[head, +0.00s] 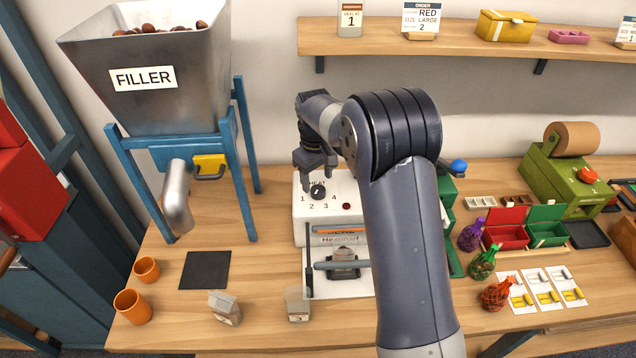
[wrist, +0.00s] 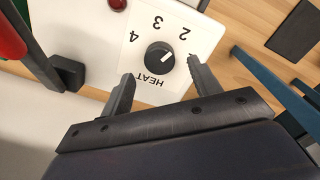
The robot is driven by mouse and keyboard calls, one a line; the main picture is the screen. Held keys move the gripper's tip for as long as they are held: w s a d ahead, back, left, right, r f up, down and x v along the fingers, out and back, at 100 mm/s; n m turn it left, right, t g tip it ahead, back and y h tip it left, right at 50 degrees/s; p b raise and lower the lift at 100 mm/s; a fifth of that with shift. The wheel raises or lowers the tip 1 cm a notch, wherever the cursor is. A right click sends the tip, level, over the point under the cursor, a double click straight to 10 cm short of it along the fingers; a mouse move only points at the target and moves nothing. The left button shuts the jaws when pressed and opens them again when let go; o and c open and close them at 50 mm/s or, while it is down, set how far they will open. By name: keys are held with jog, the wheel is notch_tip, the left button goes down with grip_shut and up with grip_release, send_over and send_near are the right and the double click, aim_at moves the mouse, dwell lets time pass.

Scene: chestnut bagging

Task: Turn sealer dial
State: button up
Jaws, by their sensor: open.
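The white heat sealer (head: 300,228) stands on the table with a black HEAT dial (head: 317,192) on its top, numbered 1 to 4. In the wrist view the dial (wrist: 159,58) lies just beyond the fingertips, between their lines. Its white mark points up and right, toward the side of the 2; the 1 is partly hidden by the right finger. My gripper (wrist: 158,78) is open and empty, not closed on the dial. In the head view my gripper (head: 315,165) is just above and behind the dial. A card (head: 350,18) on the shelf reads SEAL AT 1.
A red button or lamp (head: 346,206) is beside the dial. Two more bags (head: 225,308) (head: 297,303) stand in front.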

aim_at(318, 189)
jog(key=shift+f, duration=1.85)
jog(key=shift+c, duration=0.6)
jog(key=c, duration=0.9)
jog(key=shift+o, duration=0.2)
